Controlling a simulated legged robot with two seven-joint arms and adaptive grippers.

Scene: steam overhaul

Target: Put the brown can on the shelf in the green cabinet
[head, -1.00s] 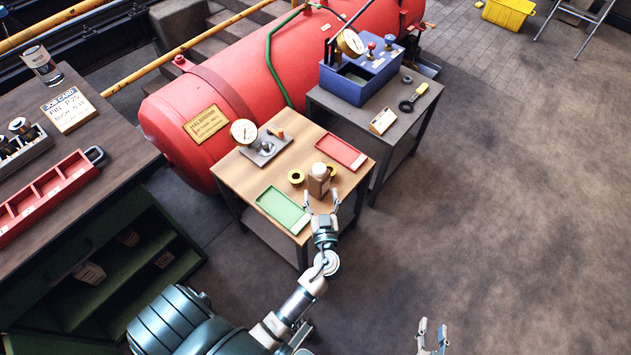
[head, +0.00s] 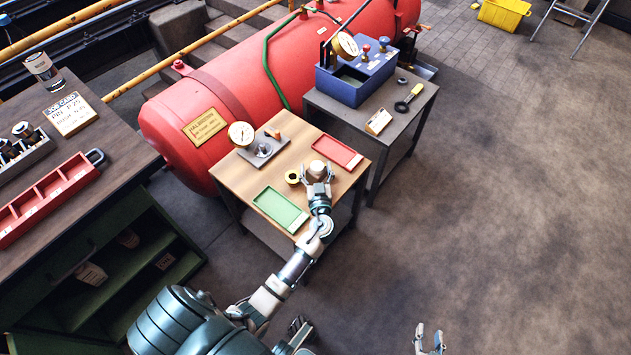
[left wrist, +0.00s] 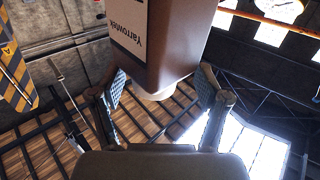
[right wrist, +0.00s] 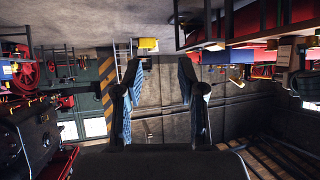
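The brown can (head: 317,168) stands on the small wooden-topped table, mostly hidden behind my left gripper (head: 318,178) in the head view. In the left wrist view, the brown can (left wrist: 165,40), with a "Yarrowtek" label, fills the top middle. My left gripper's fingers (left wrist: 163,88) are spread on either side of its near end; I see no clear grip. The green cabinet (head: 185,225) is at the lower left, under the dark bench, its front open and a shelf (head: 130,268) inside. My right gripper (head: 430,340) is open and empty, away from the tables.
A red tank (head: 240,85) lies behind. Items stand inside the cabinet.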

